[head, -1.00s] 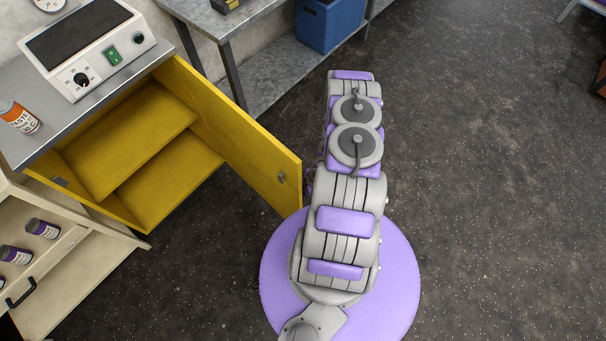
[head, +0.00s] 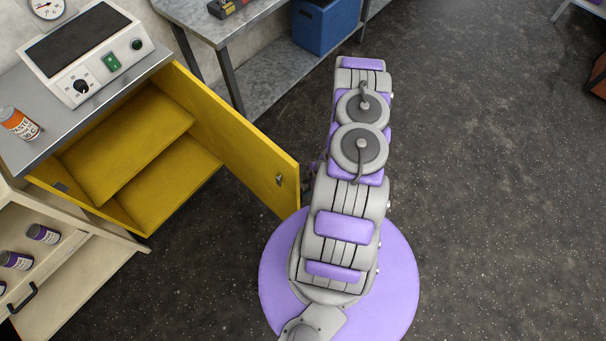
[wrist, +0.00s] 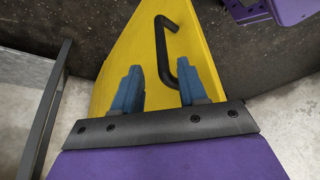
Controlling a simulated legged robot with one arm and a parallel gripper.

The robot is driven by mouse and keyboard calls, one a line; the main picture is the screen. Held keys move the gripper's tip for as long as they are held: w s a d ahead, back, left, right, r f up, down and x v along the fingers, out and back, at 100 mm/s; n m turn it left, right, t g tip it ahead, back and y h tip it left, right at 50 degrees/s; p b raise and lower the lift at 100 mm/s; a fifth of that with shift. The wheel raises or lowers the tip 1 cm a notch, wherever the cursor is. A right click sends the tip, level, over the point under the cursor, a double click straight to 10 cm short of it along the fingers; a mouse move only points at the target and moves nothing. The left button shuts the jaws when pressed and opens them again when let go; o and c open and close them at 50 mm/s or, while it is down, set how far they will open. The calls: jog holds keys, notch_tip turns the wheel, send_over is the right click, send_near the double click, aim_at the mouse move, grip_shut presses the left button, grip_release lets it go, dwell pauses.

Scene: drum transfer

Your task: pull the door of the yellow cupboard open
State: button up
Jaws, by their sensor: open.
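The yellow cupboard (head: 60,186) stands at the left in the head view, under a grey top. Its door (head: 235,140) stands wide open, swung out to the right, and the empty yellow shelves inside show. In the wrist view the yellow door (wrist: 140,62) fills the middle, with a black bar handle (wrist: 163,50) on it. My gripper (wrist: 160,88) is open, its two blue fingers apart. The handle's lower end lies near the right finger; I cannot tell whether they touch.
An instrument box (head: 88,50) and an orange-labelled bottle (head: 20,124) stand on the cupboard top. A cream drawer unit (head: 75,262) with small jars is at the lower left. A metal bench (head: 255,75) holds a blue bin (head: 326,25).

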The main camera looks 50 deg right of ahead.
jog(key=p+v, duration=0.2)
jog(key=v, duration=0.8)
jog(key=shift+r, duration=0.25)
jog(key=shift+d, duration=0.15)
